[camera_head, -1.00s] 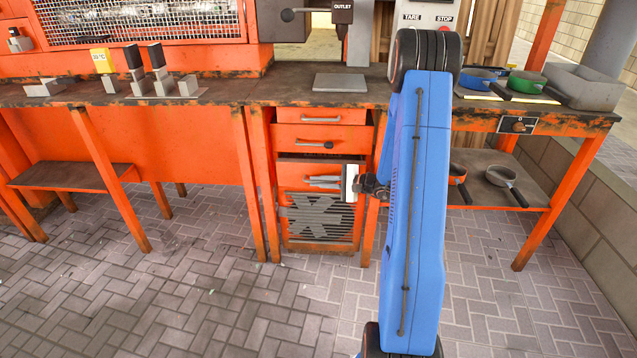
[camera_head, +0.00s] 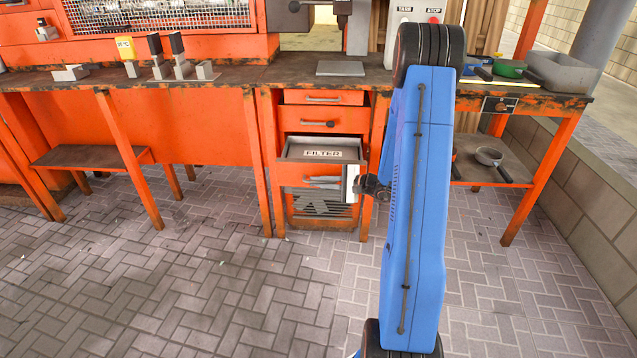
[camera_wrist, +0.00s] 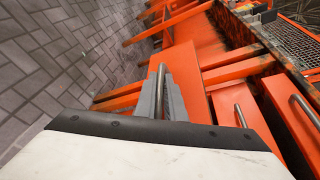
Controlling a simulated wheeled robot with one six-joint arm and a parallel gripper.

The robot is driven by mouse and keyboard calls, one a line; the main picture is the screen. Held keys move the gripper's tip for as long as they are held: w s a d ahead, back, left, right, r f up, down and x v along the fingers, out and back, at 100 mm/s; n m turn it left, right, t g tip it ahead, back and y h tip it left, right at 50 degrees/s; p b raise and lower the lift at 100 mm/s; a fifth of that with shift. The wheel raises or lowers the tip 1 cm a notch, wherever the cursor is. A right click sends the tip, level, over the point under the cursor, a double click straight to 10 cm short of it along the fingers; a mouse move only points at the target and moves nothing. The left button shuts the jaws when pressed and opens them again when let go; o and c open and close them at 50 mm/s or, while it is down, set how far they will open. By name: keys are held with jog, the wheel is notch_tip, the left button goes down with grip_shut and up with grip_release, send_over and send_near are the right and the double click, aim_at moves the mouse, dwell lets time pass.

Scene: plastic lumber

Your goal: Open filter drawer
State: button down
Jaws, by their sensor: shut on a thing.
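The filter drawer (camera_head: 293,172) is the third drawer down in the orange cabinet under the workbench. It stands pulled out, with its dark tray open to view and a white FILTER label inside. My gripper (camera_head: 322,182) is at its front and shut on the bar handle. In the wrist view the grey fingers of my gripper (camera_wrist: 161,94) close around the metal handle (camera_wrist: 161,75), against the orange drawer front (camera_wrist: 184,75). The right end of the drawer front is partly hidden by my wrist in the head view.
Two shut drawers, upper (camera_head: 323,97) and lower (camera_head: 318,119), sit above it. A striped panel (camera_head: 320,206) is below. The bench leg (camera_head: 375,165) stands close on the right. A low shelf (camera_head: 95,156) is at left. The paved floor in front is clear.

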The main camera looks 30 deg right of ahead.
jog(key=shift+s+a+f, duration=0.15)
jog(key=shift+s, duration=0.05)
jog(key=c, duration=2.1)
grip_release()
jog(key=shift+s, duration=0.1)
jog(key=v, duration=1.7)
jog(key=shift+d, duration=0.25)
